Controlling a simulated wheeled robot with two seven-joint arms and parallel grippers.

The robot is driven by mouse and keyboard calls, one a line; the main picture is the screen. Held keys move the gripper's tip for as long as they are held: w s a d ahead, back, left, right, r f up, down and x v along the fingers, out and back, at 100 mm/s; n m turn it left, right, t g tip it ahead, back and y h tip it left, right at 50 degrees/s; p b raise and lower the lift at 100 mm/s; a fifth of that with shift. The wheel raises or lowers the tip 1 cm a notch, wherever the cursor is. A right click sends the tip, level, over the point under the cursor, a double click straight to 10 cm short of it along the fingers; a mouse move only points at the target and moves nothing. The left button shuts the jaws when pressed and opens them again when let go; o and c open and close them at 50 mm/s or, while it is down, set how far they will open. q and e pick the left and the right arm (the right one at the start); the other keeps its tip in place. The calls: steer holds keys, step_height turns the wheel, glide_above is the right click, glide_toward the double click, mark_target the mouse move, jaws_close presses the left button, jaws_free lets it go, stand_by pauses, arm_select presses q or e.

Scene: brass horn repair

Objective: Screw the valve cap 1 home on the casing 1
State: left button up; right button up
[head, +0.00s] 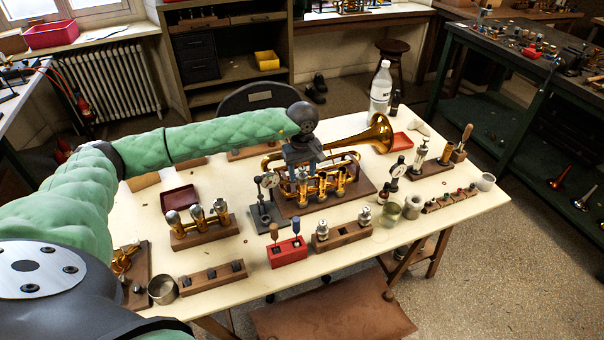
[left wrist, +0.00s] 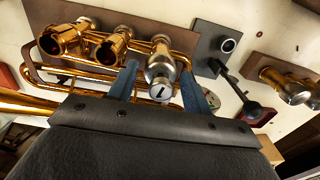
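The brass horn (head: 375,136) lies on a dark wooden board (head: 292,207) on the bench. My left gripper (head: 303,155) is over its valve casings. In the left wrist view, valve cap 1 (left wrist: 160,92), silver with a "1" on its button, sits at the top of casing 1 (left wrist: 162,44). Whether its thread is engaged cannot be told. The blue fingers of my left gripper (left wrist: 158,84) stand on either side of the cap, with small gaps showing, so it looks open. Two other casings (left wrist: 106,50) (left wrist: 60,38) are uncapped. My right gripper is out of view.
A wooden block (head: 342,237) at the front holds two silver-topped pieces. A red block (head: 287,252) with screwdrivers and a row of valves (head: 201,232) are nearby. A water bottle (head: 380,90) stands behind.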

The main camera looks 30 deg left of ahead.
arm_select(q)
steer(key=shift+o, duration=0.7)
steer(key=shift+r, duration=0.2)
step_height(320, 180, up, 7)
steer(key=b, duration=0.3)
steer(key=shift+f, duration=0.2)
steer(key=shift+r, duration=0.4)
